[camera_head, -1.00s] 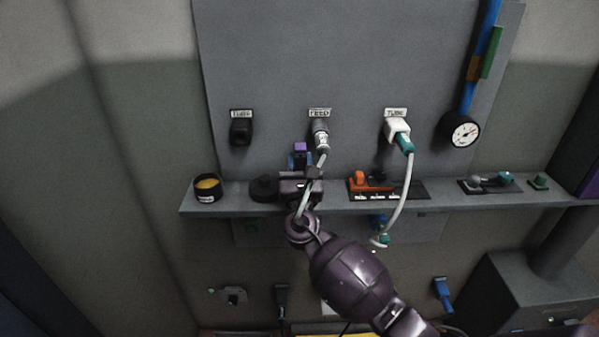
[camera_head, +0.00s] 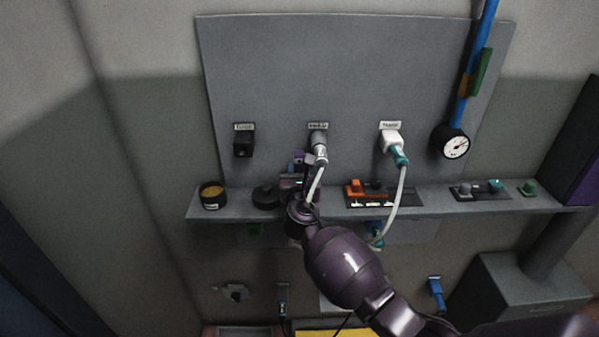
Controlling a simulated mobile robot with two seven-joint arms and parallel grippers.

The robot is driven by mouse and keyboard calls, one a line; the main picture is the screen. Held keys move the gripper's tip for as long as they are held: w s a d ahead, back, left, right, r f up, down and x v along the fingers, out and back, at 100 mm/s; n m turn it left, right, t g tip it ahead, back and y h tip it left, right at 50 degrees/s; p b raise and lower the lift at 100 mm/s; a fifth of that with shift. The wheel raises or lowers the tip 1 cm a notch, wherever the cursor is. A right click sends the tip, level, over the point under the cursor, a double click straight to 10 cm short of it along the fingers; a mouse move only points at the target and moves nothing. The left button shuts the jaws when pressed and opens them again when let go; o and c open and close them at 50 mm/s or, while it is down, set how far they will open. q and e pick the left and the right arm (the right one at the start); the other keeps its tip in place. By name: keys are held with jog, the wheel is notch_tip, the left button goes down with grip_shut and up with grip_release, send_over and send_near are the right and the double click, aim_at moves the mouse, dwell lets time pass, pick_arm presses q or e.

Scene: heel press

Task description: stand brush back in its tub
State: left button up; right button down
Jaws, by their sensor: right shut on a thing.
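My right gripper (camera_head: 296,173) is at the shelf below the middle fitting, seen mostly from behind. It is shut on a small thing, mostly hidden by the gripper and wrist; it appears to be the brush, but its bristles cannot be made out. A round black tub (camera_head: 211,203) with yellow-amber contents stands upright at the shelf's left end, apart from the gripper and to its left. A low round black piece (camera_head: 264,194) sits on the shelf between them. My left gripper is not in view.
The grey shelf (camera_head: 235,210) runs below a grey panel (camera_head: 350,70). A grey fitting (camera_head: 319,145) with a pale hose is just above my gripper. A white plug (camera_head: 391,141) has a hanging hose. An orange-topped tray (camera_head: 355,187) stands right of the gripper.

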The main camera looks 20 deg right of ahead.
jog(key=shift+f+b, duration=0.4)
jog(key=shift+f, duration=1.05)
jog(key=shift+f, duration=0.15)
jog(key=c, duration=0.8)
grip_release()
jog(key=shift+c, duration=0.2)
jog(key=shift+r, duration=0.25)
jog(key=v, duration=1.2)
